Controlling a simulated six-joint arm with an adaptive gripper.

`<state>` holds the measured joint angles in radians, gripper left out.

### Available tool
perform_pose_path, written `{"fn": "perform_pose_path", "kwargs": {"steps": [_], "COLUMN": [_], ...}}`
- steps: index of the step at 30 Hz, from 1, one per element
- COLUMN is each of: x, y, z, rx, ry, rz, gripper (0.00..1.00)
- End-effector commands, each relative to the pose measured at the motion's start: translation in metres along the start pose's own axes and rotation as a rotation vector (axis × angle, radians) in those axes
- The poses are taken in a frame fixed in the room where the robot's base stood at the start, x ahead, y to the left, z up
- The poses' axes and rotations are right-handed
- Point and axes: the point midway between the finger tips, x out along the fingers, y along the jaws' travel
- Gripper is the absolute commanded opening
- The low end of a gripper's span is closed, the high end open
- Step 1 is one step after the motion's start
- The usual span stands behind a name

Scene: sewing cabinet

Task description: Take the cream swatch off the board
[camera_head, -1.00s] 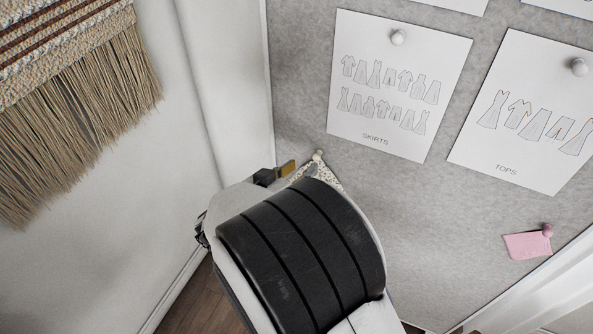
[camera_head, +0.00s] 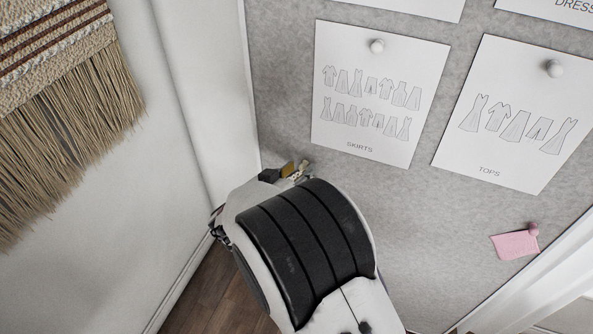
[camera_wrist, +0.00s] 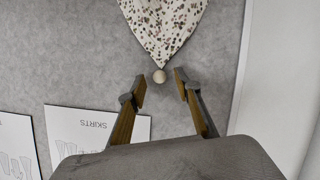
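The cream swatch (camera_wrist: 165,25) is a cloth piece with dark and reddish speckles. In the wrist view it lies on the grey board (camera_wrist: 60,60), its tapered end at a round pale pin (camera_wrist: 159,76). My gripper (camera_wrist: 161,84) is open, its two fingertips on either side of the pin's line, with the pin just beyond or level with the tips. I cannot tell whether they touch it. In the head view my gripper (camera_head: 294,170) is at the board's lower left, and my arm hides nearly all of the swatch.
A SKIRTS sheet (camera_head: 365,105) and a TOPS sheet (camera_head: 510,120) are pinned above and to the right. A pink swatch (camera_head: 515,245) is pinned at lower right. A white wall (camera_head: 195,70) edges the board at left, with a fringed hanging (camera_head: 70,140) beyond.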

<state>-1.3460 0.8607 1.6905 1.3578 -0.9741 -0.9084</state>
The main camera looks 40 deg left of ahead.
Motion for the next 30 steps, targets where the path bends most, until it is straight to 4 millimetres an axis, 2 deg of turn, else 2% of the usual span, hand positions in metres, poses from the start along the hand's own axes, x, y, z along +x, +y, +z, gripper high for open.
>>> {"fn": "perform_pose_path", "kwargs": {"steps": [2, 5, 6, 30], "x": [-0.0001, -0.0002, -0.0002, -0.0096], "y": [0.0000, -0.0001, -0.0001, -0.0004], "z": [0.0001, 0.0001, 0.0001, 0.0041], "rx": [0.000, 0.000, 0.000, -0.001], "ry": [0.000, 0.000, 0.000, 0.000], "rz": [0.000, 0.000, 0.000, -0.001], "gripper": [0.31, 0.05, 0.00, 0.00]}}
